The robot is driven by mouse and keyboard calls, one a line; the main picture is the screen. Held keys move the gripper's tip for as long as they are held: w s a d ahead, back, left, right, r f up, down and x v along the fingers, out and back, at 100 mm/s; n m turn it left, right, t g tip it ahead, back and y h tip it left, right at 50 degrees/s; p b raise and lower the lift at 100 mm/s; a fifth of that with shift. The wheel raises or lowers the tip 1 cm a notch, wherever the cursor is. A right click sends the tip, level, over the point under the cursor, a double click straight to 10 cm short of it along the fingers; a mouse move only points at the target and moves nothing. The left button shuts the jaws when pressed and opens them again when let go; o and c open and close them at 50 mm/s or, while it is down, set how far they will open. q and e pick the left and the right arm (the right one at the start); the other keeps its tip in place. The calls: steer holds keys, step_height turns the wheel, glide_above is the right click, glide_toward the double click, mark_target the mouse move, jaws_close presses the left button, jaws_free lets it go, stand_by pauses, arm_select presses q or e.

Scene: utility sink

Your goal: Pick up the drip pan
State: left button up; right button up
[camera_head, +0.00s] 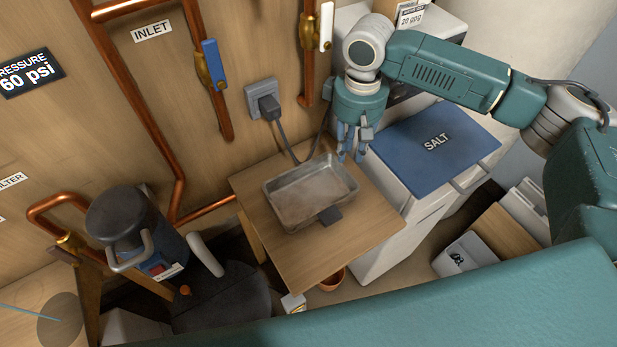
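The drip pan (292,207) is a shallow grey metal pan with a brownish inside. It sits on a small wooden table (350,240) in the middle of the view, with a dark tab at its front edge. My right gripper (350,155) hangs fingers-down at the pan's far right corner, above or just beyond the rim. Its fingers look apart, with nothing seen between them. I cannot tell whether it touches the pan. My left gripper is not in view.
A white softener cabinet with a blue SALT lid (437,143) stands right of the table. A plugged-in cord (264,103) hangs behind the pan. Copper pipes (307,50) run along the wall. A dark canister (125,220) and black vacuum stand at left. A terracotta pot (332,280) is below the table.

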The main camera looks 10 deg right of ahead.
mark_target(345, 183)
steer(key=f, duration=0.4)
steer(key=shift+s+f+p, duration=0.3)
steer(key=shift+p, duration=0.05)
steer(key=shift+f, duration=0.4)
step_height(345, 183, down, 5)
steer(key=shift+w+r+p, duration=0.1)
steer(key=shift+p, duration=0.25)
jaws_close()
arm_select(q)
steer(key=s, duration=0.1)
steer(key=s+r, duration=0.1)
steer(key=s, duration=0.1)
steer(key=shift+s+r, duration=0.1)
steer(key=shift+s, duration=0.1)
